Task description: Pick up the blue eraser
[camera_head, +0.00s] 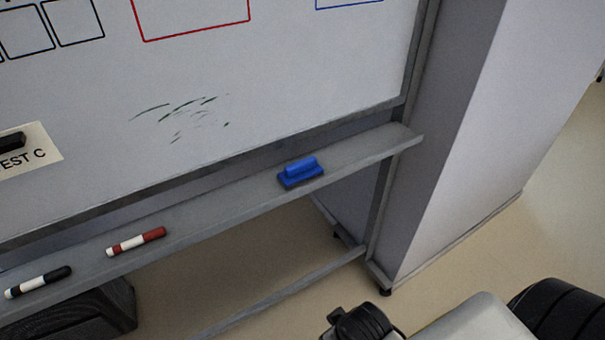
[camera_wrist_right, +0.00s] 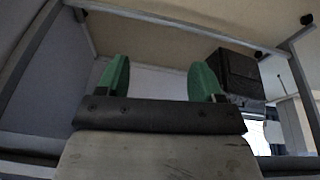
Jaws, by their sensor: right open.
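The blue eraser (camera_head: 300,172) lies on the grey tray (camera_head: 225,201) under the whiteboard, right of the middle in the head view. It has a raised bar on a flat base, and nothing touches it. My right gripper (camera_wrist_right: 158,80) shows in the right wrist view, with its two green fingers wide apart and nothing between them. The eraser does not show in that view. In the head view part of my right arm (camera_head: 470,320) is at the lower right, well apart from the eraser. My left gripper is in neither view.
A red marker (camera_head: 136,241) and a black marker (camera_head: 38,282) lie on the tray to the left. The whiteboard (camera_head: 290,80) rises behind it. A pale pillar (camera_head: 470,140) stands at the right. A dark box (camera_head: 90,310) is below the tray. The tray around the eraser is clear.

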